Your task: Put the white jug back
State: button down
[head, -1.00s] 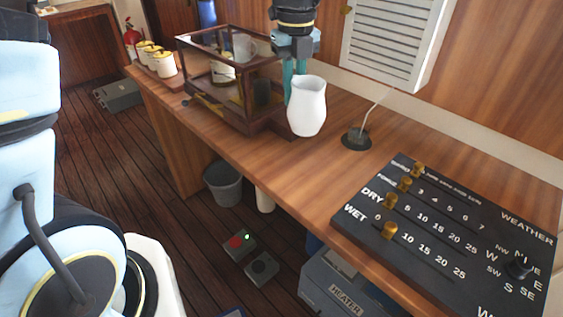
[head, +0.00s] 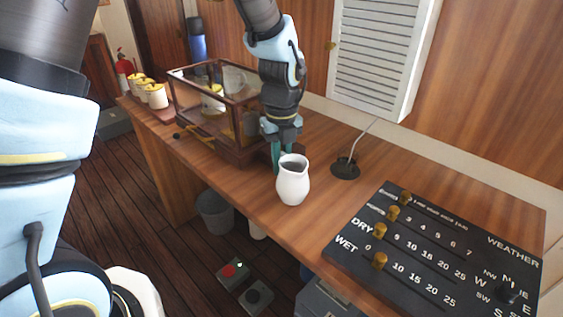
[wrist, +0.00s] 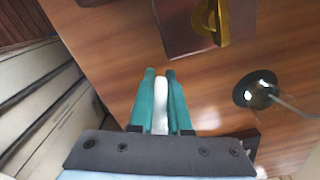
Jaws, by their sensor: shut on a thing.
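The white jug (head: 293,182) looks upright, its open dark mouth visible, over the front part of the wooden desk (head: 258,183) in the head view. I cannot tell whether its base touches the desk. My gripper (head: 276,160), with teal fingers, points down at its left and back side. In the wrist view, the fingers (wrist: 160,78) are shut on a narrow white part of the jug (wrist: 161,105). Most of the jug is hidden there.
A wood-framed glass case (head: 240,153) stands just left of my gripper, with vessels inside. A black round lamp base (head: 344,170) is behind right. A black weather board (head: 430,255) lies right. Several yellow-topped pots (head: 157,98) stand far left. Bare desk lies between jug and board.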

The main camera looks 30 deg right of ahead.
jog(key=shift+f, duration=0.15)
jog(key=c, duration=0.9)
grip_release()
jog(key=shift+o, duration=0.2)
notch_tip(320, 180, up, 12)
jog(key=shift+r+b, duration=0.2)
jog(key=shift+b, duration=0.75)
